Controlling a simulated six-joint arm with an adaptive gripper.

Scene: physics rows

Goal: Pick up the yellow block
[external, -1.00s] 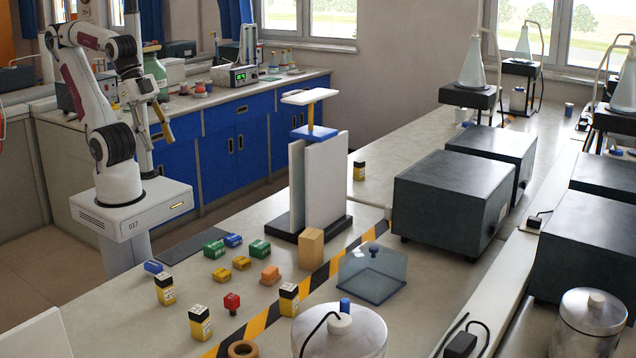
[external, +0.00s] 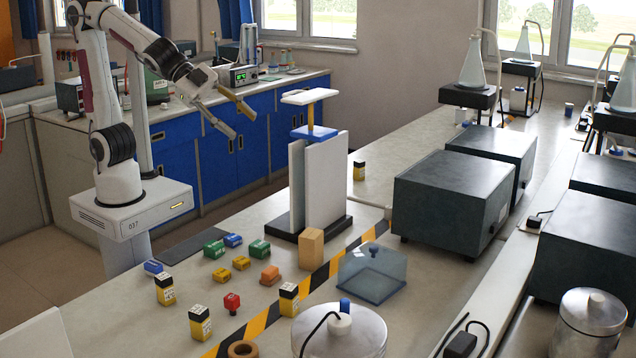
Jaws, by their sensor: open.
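Two small yellow blocks lie on the near bench among other blocks. One yellow block (external: 222,275) is a little nearer the camera, and the other yellow block (external: 241,262) is just right of and behind it. Several taller yellow-and-black blocks with pale tops also stand around, such as one at the left (external: 165,290), one in front (external: 200,323) and one by the striped tape (external: 289,299). My gripper (external: 245,123) is open and empty, its fingers spread, high above and behind the blocks. It touches nothing.
Green blocks (external: 259,249), blue blocks (external: 153,267), an orange block (external: 270,275) and a red piece (external: 232,303) lie close around. A tall white-panelled stand (external: 322,185) and a wooden block (external: 311,248) are behind right. A clear blue box (external: 372,275) stands beyond the tape.

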